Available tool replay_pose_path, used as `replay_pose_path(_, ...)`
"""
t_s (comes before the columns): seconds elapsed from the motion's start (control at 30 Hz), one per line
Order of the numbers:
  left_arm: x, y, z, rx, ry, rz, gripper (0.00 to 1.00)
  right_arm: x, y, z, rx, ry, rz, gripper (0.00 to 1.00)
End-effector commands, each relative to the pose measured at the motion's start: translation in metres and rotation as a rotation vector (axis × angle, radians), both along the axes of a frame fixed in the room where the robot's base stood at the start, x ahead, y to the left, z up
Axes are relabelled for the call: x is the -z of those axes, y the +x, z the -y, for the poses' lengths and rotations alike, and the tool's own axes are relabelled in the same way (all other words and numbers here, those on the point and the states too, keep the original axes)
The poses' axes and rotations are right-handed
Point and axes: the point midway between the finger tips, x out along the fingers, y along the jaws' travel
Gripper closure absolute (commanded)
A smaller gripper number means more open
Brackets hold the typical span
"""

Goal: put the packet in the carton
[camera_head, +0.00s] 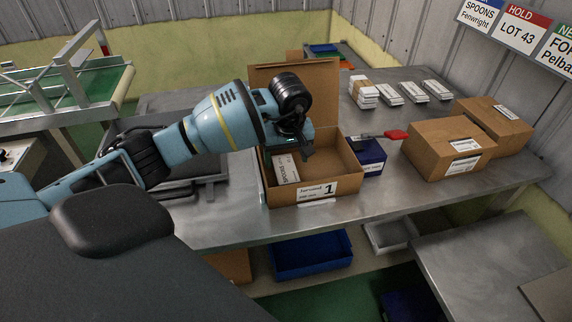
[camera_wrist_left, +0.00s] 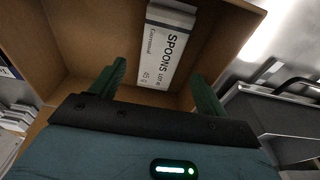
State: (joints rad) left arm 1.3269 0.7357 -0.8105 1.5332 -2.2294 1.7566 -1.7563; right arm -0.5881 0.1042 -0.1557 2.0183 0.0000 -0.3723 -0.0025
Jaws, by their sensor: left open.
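In the left wrist view the packet (camera_wrist_left: 168,45) reads SPOONS and rests within the carton walls (camera_wrist_left: 90,37). My left gripper (camera_head: 306,152) is over the carton's opening. In the left wrist view its two green fingers (camera_wrist_left: 155,85) are spread apart with nothing between them, and the packet lies beyond them. My right gripper does not show.
A blue box (camera_head: 371,157) and a red-handled tool (camera_head: 394,135) are right of the carton. Closed cartons (camera_head: 448,147) stand farther right. Several white packets (camera_head: 400,93) lie at the back. A blue bin (camera_head: 310,256) sits below the table. The table's front right is clear.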

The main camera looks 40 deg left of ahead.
Motion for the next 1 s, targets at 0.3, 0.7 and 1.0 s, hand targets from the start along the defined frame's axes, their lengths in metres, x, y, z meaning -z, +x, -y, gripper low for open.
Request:
replay_pose_path(0.3, -0.058, -0.005, 0.007, 0.001, 0.0, 0.003, 0.24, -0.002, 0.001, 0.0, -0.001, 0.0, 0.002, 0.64)
replay_pose_path(0.7, -0.074, -0.008, 0.009, 0.0, 0.0, -0.001, 0.24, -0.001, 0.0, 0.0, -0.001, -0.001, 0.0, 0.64)
replay_pose_path(1.0, -0.07, -0.009, 0.012, 0.001, -0.012, -0.004, 0.24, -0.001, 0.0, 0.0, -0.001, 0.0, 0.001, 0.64)
